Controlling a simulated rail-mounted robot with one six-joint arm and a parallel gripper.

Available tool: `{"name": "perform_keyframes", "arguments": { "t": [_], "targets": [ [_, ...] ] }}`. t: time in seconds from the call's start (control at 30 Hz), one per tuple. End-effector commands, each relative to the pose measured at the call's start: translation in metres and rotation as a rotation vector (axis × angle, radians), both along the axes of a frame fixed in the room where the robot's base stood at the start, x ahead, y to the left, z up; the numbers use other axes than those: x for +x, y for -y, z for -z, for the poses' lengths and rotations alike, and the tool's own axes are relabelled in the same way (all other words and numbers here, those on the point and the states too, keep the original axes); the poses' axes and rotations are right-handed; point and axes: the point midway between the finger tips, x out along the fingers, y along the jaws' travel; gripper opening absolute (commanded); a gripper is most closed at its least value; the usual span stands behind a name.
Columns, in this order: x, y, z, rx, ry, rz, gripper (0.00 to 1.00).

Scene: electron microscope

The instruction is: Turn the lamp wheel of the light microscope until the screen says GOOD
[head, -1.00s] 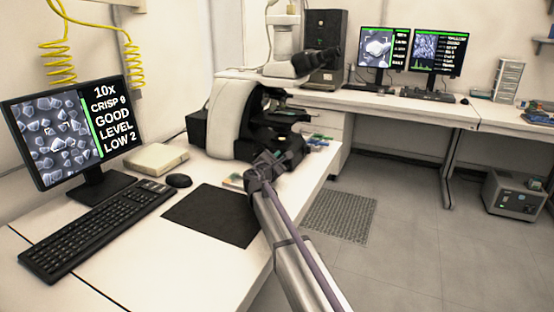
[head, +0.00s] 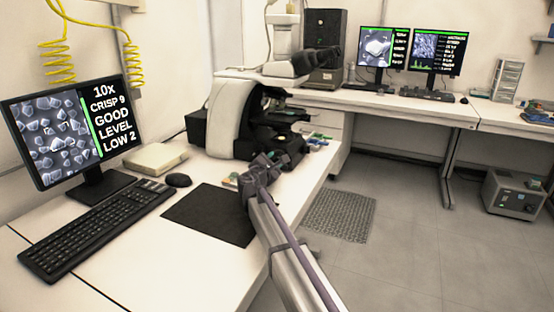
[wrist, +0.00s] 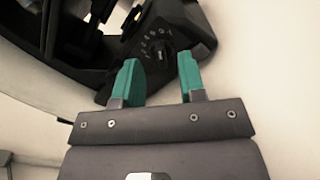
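The light microscope (head: 229,118), white and black, stands on the white bench. In the wrist view its black base (wrist: 185,35) carries a small dark round wheel (wrist: 160,56) with pale marks around it, likely the lamp wheel. My gripper (wrist: 159,65) has its two green fingers apart with nothing held; the wheel shows beyond the gap, apart from the fingers. In the head view my gripper (head: 262,165) is in front of the microscope base, and its fingers are hard to make out. The screen (head: 75,135) at left reads 10x, CRISP 9, GOOD, LEVEL, LOW 2.
A keyboard (head: 95,230), a mouse (head: 178,180), a black mat (head: 210,214) and a pale box (head: 156,158) lie on the bench left of my arm. Small coloured items (head: 318,140) lie right of the microscope. The floor (head: 410,230) to the right is open.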

Motion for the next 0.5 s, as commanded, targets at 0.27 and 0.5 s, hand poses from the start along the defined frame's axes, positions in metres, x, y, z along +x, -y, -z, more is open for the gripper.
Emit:
{"name": "perform_keyframes", "arguments": {
  "t": [0.27,0.5],
  "targets": [
    [-0.064,-0.022,0.000,0.000,0.000,-0.001,0.37],
    [-0.073,-0.026,0.000,0.000,0.000,0.000,0.37]
  ]
}}
